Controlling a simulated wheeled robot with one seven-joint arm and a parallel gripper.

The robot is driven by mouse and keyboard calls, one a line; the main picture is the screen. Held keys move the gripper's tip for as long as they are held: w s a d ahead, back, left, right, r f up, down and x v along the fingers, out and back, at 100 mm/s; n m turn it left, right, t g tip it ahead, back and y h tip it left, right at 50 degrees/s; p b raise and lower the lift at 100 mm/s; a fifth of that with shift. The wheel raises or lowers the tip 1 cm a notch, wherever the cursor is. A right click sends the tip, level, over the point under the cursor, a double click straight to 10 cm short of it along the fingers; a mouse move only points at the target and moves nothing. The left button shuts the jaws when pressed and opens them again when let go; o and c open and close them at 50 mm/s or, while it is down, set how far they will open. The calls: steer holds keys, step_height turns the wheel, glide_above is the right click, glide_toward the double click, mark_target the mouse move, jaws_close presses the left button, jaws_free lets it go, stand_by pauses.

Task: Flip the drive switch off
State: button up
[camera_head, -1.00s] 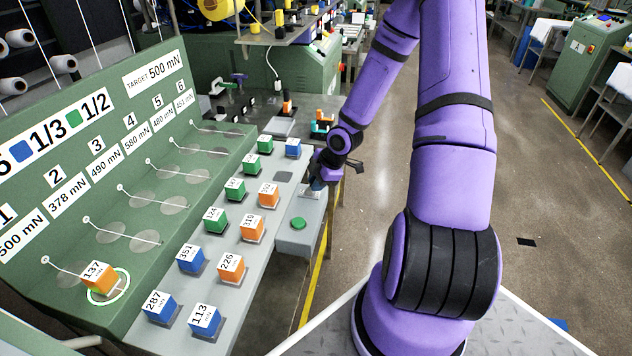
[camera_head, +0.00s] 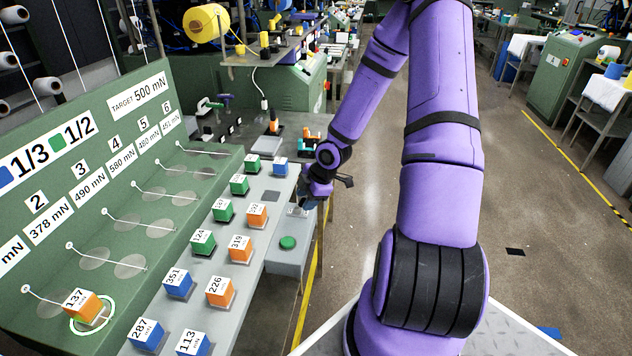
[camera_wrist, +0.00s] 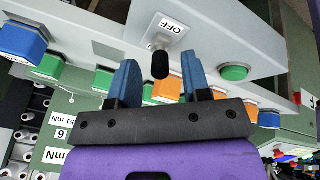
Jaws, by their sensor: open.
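The drive switch (camera_wrist: 160,60) is a short metal toggle with a black tip, seen in the wrist view. It stands on a grey control box beside a white OFF label (camera_wrist: 170,24), with the tip pointing away from that label in the picture. My gripper (camera_wrist: 158,66) is open, with one blue finger on each side of the black tip. Clear gaps show between the tip and both fingers; whether the tip lies at finger depth I cannot tell. In the head view my gripper (camera_head: 308,198) is over the far end of the control box and largely hides the switch.
A green button (camera_head: 288,243) sits on the same box, close to the switch; it also shows in the wrist view (camera_wrist: 234,72). Numbered blue, green and orange cubes (camera_head: 220,291) stand in rows on the grey bench to the left.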

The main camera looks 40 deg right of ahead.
steer(key=v, duration=0.9)
steer(key=shift+r, duration=0.2)
steer(key=shift+s, duration=0.15)
stand_by(0.6)
steer(key=s+a+r+m+g+h, duration=0.1)
steer(key=s+a+r+m+h, duration=0.3)
steer(key=r, duration=0.6)
steer(key=s+a+r+m+g+h, duration=0.1)
steer(key=s+a+r+m+h, duration=0.15)
steer(key=a+r+m, duration=0.5)
steer(key=s+a+r+m+t+y, duration=0.1)
steer(key=s+a+r+y, duration=0.1)
steer(key=s+r, duration=0.4)
steer(key=s+a+r+m+t+y, duration=0.1)
steer(key=s+a+r+m+t, duration=0.1)
steer(key=s+a+r, duration=0.2)
steer(key=s+r, duration=0.3)
steer(key=shift+a+y, duration=0.35)
